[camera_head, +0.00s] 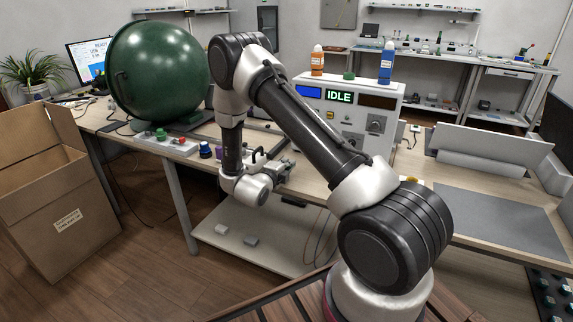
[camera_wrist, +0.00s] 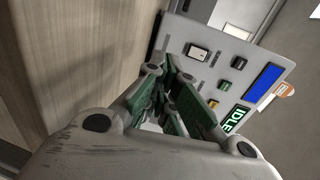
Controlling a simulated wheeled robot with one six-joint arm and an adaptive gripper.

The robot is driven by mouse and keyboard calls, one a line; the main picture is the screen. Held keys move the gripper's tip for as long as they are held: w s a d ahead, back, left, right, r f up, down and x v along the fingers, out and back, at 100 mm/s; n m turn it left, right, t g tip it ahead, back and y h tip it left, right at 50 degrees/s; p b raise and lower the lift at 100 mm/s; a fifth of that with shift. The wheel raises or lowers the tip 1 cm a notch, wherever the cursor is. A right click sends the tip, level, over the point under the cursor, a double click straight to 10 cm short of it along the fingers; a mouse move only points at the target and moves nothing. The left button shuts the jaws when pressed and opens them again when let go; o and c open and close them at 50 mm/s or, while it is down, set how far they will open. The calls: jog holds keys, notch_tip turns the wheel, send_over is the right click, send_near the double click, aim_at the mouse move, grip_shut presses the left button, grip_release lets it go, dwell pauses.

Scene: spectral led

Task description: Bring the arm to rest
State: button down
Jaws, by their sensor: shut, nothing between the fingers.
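My arm is bent, with its upper link raised and its forearm hanging down in front of the bench (camera_head: 316,188). My gripper (camera_head: 291,170) is at the bench's front edge, below and left of the instrument box. In the wrist view my gripper (camera_wrist: 174,84) is shut and empty, its green-padded fingers pointing toward the instrument front. The grey instrument (camera_head: 343,120) shows "IDLE" in green; it also shows tilted in the wrist view (camera_wrist: 225,62). I cannot tell whether the gripper touches the bench.
A large green sphere (camera_head: 158,72) stands left of my arm, with a small button box (camera_head: 166,143) before it. Orange (camera_head: 317,62) and blue (camera_head: 386,65) bottles stand on the instrument. An open cardboard box (camera_head: 62,200) is on the left floor. A low shelf (camera_head: 250,238) lies under the bench.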

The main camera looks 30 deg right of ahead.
jog(key=w+a+r+n+t+y, duration=0.1)
jog(key=w+a+r+n+y, duration=0.15)
jog(key=r+n+y, duration=0.4)
jog(key=w+a+r+n+t+y, duration=0.1)
jog(key=w+a+r+n+y, duration=0.2)
jog(key=r, duration=0.7)
jog(key=s+a+r+n+g+y, duration=0.1)
jog(key=s+a+r+n+y, duration=0.2)
jog(key=s+a+r+n, duration=0.25)
jog(key=s+d+r+n+g+y, duration=0.1)
jog(key=s+r+n, duration=0.25)
jog(key=s, duration=0.35)
jog(key=s+r+n+g+y, duration=0.1)
jog(key=s+r+n+g, duration=0.2)
jog(key=s, duration=0.4)
jog(key=s+d+n+g+h, duration=0.1)
jog(key=s+d+n, duration=0.1)
jog(key=s, duration=0.9)
jog(key=s+d+r+n+g, duration=0.1)
jog(key=s+d+n, duration=0.2)
jog(key=s, duration=0.8)
jog(key=shift+s+d+r+n+g+h, duration=0.15)
jog(key=shift+d+r+n+g+h, duration=0.2)
jog(key=shift+n, duration=0.6)
jog(key=shift+f, duration=0.1)
